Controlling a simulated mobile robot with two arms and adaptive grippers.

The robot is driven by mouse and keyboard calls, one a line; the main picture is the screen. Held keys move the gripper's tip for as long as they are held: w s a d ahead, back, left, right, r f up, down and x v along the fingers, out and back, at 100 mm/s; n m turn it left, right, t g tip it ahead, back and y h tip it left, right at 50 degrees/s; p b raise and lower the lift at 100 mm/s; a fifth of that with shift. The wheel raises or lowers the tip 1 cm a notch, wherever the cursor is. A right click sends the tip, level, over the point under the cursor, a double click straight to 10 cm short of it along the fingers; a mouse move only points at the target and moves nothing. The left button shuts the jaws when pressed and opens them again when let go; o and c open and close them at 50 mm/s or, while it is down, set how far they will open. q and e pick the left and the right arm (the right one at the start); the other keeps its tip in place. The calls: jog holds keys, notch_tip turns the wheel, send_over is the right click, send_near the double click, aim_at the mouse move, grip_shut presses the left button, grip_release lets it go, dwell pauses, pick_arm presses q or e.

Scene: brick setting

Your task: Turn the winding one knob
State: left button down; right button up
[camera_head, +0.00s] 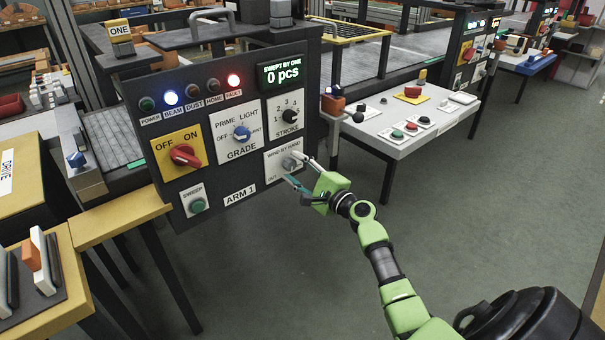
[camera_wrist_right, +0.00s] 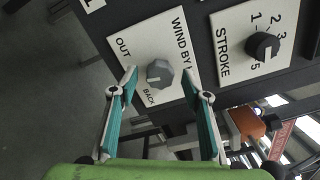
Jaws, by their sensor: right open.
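The winding knob (camera_head: 289,163) is a grey knob on a white plate marked "WIND BY HAND", at the lower right of the ARM 1 panel (camera_head: 240,213). In the right wrist view the grey knob (camera_wrist_right: 159,73) shows whole, with "OUT" and "BACK" printed beside it. My right gripper (camera_head: 300,170) is in front of that plate. Its teal fingers (camera_wrist_right: 160,82) are spread, one on each side of the knob in the wrist picture, with nothing between them. I cannot tell whether a fingertip touches the plate. My left gripper is not in view.
Above the winding plate is the black STROKE knob (camera_head: 289,115). The blue GRADE knob (camera_head: 241,133), red OFF/ON switch (camera_head: 186,155) and green SWEEP button (camera_head: 198,205) are to the left. A white table (camera_head: 440,115) with controls stands to the right. The floor below is clear.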

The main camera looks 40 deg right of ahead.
jog(key=s+d, duration=0.1)
jog(key=s, duration=1.1)
jog(key=shift+w, duration=0.1)
dwell(0.5)
